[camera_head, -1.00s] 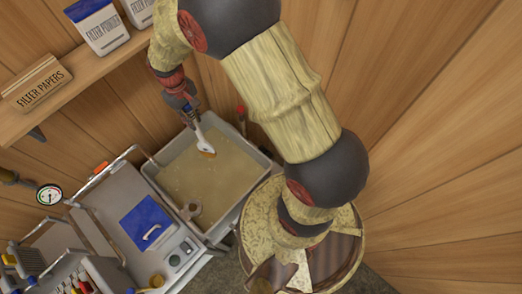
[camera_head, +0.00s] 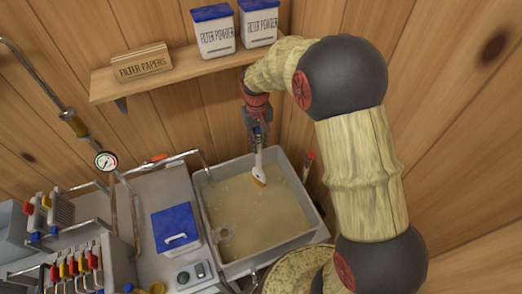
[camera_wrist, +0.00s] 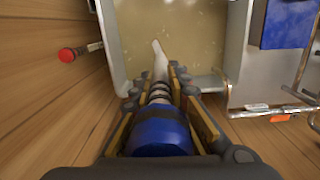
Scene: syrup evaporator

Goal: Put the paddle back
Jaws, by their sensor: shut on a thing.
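The paddle has a blue handle (camera_wrist: 160,135) and a white shaft (camera_wrist: 160,62). In the head view, the paddle (camera_head: 259,168) hangs steeply downward with a brownish lower end. My gripper (camera_head: 259,130) is shut around its handle, with a finger on each side in the wrist view (camera_wrist: 165,92). The paddle is over the back part of a grey tub (camera_head: 206,215) of cloudy tan liquid. Whether its tip touches the liquid is hard to tell. The wrist view cuts off or hides the paddle's lower end.
A shelf (camera_head: 110,85) above the tub holds a filter papers box (camera_head: 143,64) and two filter powder tubs (camera_head: 213,32). A red-tipped rod (camera_head: 308,160) stands at the tub's right. A blue-lidded box (camera_head: 176,226) and a gauge (camera_head: 106,161) are to the left.

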